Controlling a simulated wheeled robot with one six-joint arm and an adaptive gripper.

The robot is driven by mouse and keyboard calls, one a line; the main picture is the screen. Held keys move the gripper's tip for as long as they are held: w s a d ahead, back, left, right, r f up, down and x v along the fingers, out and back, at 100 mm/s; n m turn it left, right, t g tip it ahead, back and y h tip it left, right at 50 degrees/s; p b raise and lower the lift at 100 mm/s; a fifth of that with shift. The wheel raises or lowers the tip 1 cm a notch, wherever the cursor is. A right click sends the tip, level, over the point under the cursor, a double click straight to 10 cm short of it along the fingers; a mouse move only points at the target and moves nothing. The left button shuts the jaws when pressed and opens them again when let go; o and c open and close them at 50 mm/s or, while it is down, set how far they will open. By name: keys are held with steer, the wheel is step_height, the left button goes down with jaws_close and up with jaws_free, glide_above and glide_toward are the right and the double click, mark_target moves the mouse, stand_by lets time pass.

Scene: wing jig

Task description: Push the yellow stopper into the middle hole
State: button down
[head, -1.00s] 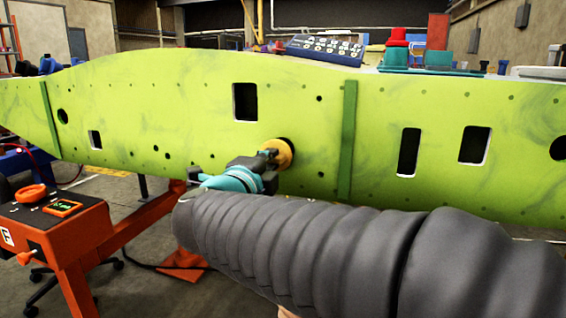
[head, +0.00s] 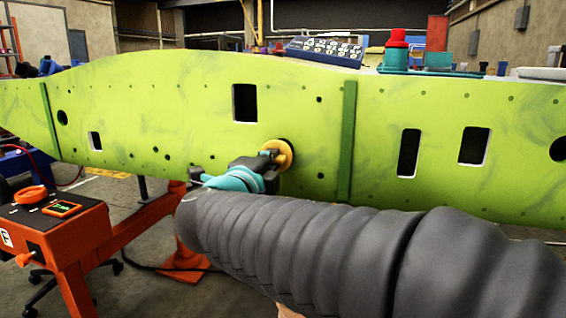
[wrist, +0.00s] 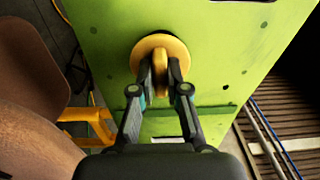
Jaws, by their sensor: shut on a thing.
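The yellow stopper (head: 273,147) is a round disc with a raised grip tab. It stands at the dark round middle hole (head: 289,142) in the green wing panel (head: 200,90). The stopper covers most of this hole; a dark crescent shows at its upper right in the head view. I cannot tell how deep it sits. My gripper (head: 267,163) is shut on the stopper's tab. The wrist view shows both fingers of my gripper (wrist: 160,78) on either side of the tab, and the disc of the stopper (wrist: 146,48) facing me against the panel.
A dark green strip (head: 347,140) crosses the panel right of the hole. Rectangular cutouts, such as one above (head: 244,102), and small holes dot the panel. An orange box (head: 50,225) with a red knob stands at lower left.

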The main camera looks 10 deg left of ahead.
steer(key=shift+w+d, duration=0.15)
steer(key=shift+w, duration=1.7)
steer(key=c, duration=1.1)
jaws_free()
steer(key=shift+s, duration=0.15)
steer(key=s+a, duration=0.1)
steer(key=s, duration=1)
steer(key=shift+s, duration=0.4)
steer(key=shift+a+f, duration=0.1)
